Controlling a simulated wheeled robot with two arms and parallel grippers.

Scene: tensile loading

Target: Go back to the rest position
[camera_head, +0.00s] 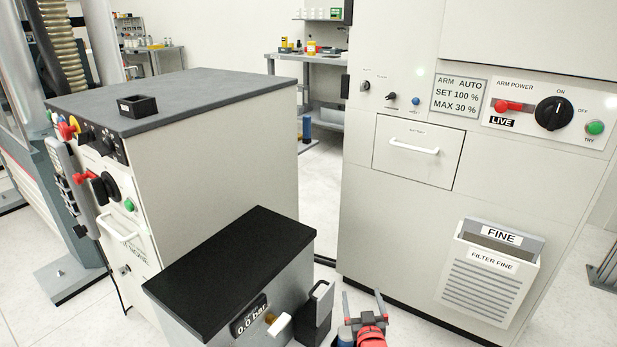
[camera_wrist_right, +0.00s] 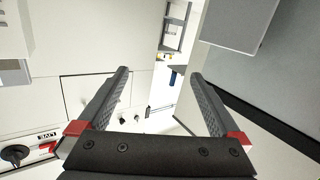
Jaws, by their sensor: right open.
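My right gripper (camera_head: 362,293) shows at the bottom of the head view, with red parts and two grey fingers pointing up and spread apart. In the right wrist view the same gripper (camera_wrist_right: 160,74) is open, with nothing between its dark ribbed fingers. It is in front of the tall white cabinet (camera_head: 390,215) and right of the black-topped box (camera_head: 230,255), apart from the cabinet. My left gripper is not in view.
The cabinet carries an arm power panel (camera_head: 547,108), a white drawer handle (camera_head: 414,147) and a FILTER FINE holder (camera_head: 488,270). A grey-topped cabinet (camera_head: 225,160) with a small black tray (camera_head: 138,106) stands left. Open floor (camera_head: 320,205) lies between the cabinets.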

